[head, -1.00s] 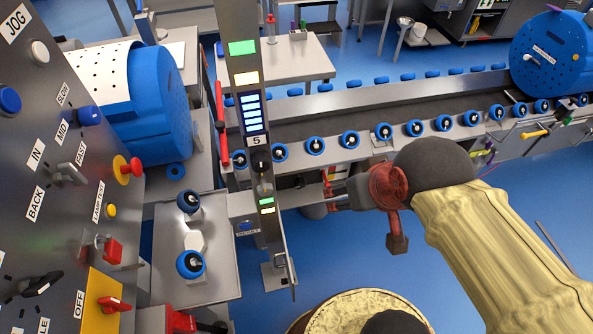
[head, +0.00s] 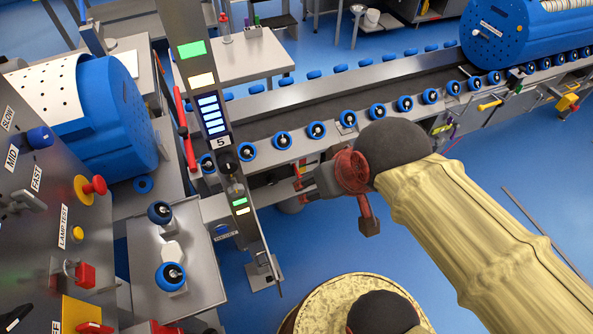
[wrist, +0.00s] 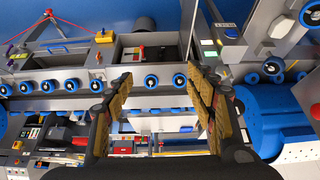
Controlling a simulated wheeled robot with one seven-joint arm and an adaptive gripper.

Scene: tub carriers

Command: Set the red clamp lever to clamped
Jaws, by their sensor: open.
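My gripper (head: 304,182) is in front of the conveyor's near side, right of the grey post, in the head view. In the wrist view its two fingers (wrist: 162,82) stand apart with nothing between them. A small red lever-like part (wrist: 141,52) shows in a grey recess beyond the left finger in the wrist view. A long upright red handle (head: 184,122) stands left of the post in the head view, away from my gripper. I cannot tell which of these is the clamp lever, nor its setting.
The grey post (head: 205,75) with lit displays stands close left of my gripper. The conveyor (head: 330,105) runs behind, edged with blue rollers. A control panel (head: 40,225) with a red button fills the lower left. A round yellowish-topped object (head: 325,300) is below. Blue floor lies at right.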

